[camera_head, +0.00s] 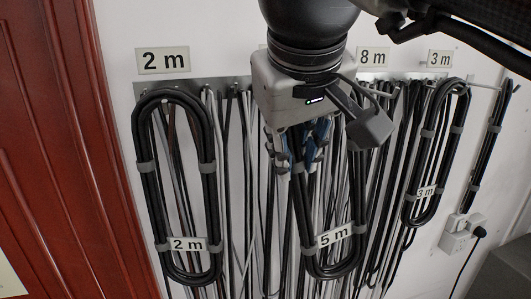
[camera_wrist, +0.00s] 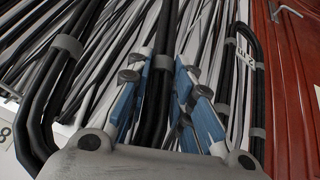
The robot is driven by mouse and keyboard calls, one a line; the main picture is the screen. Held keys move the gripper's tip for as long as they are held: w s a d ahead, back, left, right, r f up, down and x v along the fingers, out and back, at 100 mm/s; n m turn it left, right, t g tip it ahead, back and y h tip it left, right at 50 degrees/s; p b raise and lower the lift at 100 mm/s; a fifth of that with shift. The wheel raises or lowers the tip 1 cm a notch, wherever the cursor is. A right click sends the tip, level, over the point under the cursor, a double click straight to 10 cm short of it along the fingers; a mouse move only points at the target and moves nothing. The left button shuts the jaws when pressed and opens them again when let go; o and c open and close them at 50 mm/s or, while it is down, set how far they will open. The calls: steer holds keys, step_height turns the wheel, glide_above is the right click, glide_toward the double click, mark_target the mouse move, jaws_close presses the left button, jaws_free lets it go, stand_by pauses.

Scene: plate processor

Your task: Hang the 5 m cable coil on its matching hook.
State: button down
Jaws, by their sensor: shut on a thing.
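The 5 m coil is a long black cable loop with grey ties and a "5 m" tag (camera_head: 335,235). It hangs below my gripper (camera_head: 306,145) in the middle of the head view. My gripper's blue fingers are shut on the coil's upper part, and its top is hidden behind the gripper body. In the wrist view the black cables (camera_wrist: 160,88) run between the fingers of my gripper (camera_wrist: 165,68). The wall sign and hook behind my gripper are mostly hidden; only a sliver of a sign (camera_head: 262,47) shows.
A 2 m coil (camera_head: 143,190) hangs at left under its "2 m" sign (camera_head: 163,60). A 3 m coil (camera_head: 412,190) hangs at right near signs "8 m" (camera_head: 373,57) and "3 m" (camera_head: 439,58). Loose cables line the wall behind. A red door (camera_head: 55,150) stands left, a socket (camera_head: 460,238) right.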

steer(key=w+a+f, duration=0.2)
steer(key=w, duration=0.6)
steer(key=shift+w+a+f+p, duration=0.2)
steer(key=shift+w+f+p, duration=0.15)
steer(key=shift+p, duration=0.1)
stand_by(0.6)
stand_by(0.6)
steer(key=c, duration=1.3)
jaws_free()
steer(key=shift+c, duration=0.2)
steer(key=shift+f, duration=0.1)
steer(key=shift+s, duration=0.1)
